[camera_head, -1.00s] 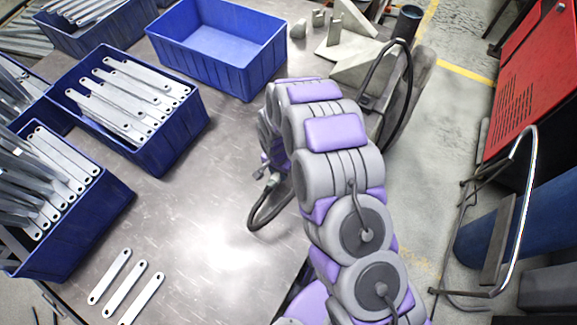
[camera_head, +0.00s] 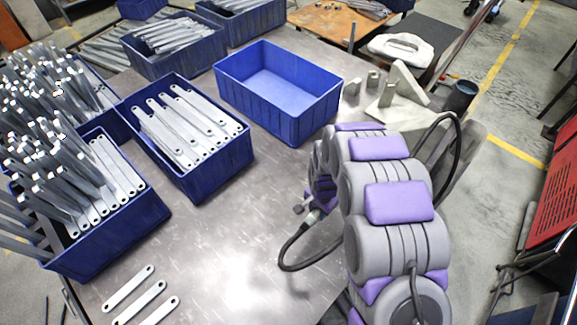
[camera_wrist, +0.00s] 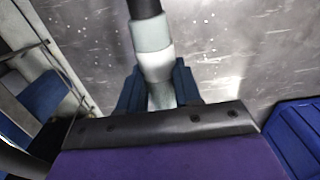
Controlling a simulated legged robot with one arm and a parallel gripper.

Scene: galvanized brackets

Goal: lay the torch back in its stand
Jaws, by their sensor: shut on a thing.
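The torch (camera_wrist: 153,50) crosses the upper middle of the wrist view, with a black upper part, a pale grey collar and a tapered grey end. My gripper (camera_wrist: 158,88) is shut on it, its blue fingers on either side. In the head view my arm mostly hides the gripper; a small metal part of the torch (camera_head: 312,217) shows beside it, with a black cable looping over the table. A pale grey stand-like piece with upright prongs (camera_head: 398,108) is at the table's far right corner, apart from the torch. I cannot tell for sure that it is the torch's stand.
An empty blue bin (camera_head: 277,92) stands left of the grey piece. Blue bins of metal strips (camera_head: 205,165) fill the left side. Loose strips (camera_head: 140,295) lie at the near edge. A dark cup (camera_head: 461,97) is at the far right. The table's middle is clear.

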